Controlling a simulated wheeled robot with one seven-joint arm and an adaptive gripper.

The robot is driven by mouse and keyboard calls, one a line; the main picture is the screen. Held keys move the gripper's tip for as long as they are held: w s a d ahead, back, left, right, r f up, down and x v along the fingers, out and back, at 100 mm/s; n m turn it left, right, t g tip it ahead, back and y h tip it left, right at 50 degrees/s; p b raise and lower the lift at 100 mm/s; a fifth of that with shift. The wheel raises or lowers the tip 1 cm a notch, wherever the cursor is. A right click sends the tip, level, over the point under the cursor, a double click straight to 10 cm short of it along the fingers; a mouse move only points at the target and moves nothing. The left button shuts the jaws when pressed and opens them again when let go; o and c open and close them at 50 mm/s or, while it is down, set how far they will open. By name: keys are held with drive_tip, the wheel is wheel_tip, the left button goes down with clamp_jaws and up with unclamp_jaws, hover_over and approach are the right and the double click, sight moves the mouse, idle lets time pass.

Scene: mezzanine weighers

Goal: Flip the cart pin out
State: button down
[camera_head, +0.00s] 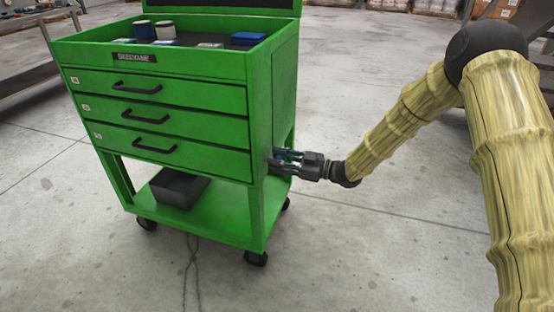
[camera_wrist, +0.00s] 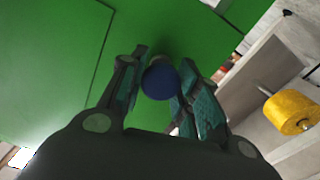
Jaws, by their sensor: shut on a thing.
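The green tool cart (camera_head: 165,60) stands on its casters in the head view, with three black-handled drawers.
A dark bin (camera_head: 180,188) sits on the cart's lower shelf (camera_head: 215,222). Jars and a blue box (camera_head: 248,39) lie in the top tray. A yellow spool-like cylinder (camera_wrist: 289,113) shows at right in the wrist view. The floor right of the cart is clear.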

drive_tip(key=shift+p+v, duration=0.35)
drive_tip(key=shift+v, duration=0.85)
drive_tip(key=c, duration=1.4)
unclamp_jaws()
drive_tip(key=o, duration=0.4)
drive_tip(key=shift+d, duration=0.2)
drive_tip(key=shift+c, duration=0.2)
drive_tip(key=shift+a, duration=0.15)
drive_tip(key=v, duration=1.2)
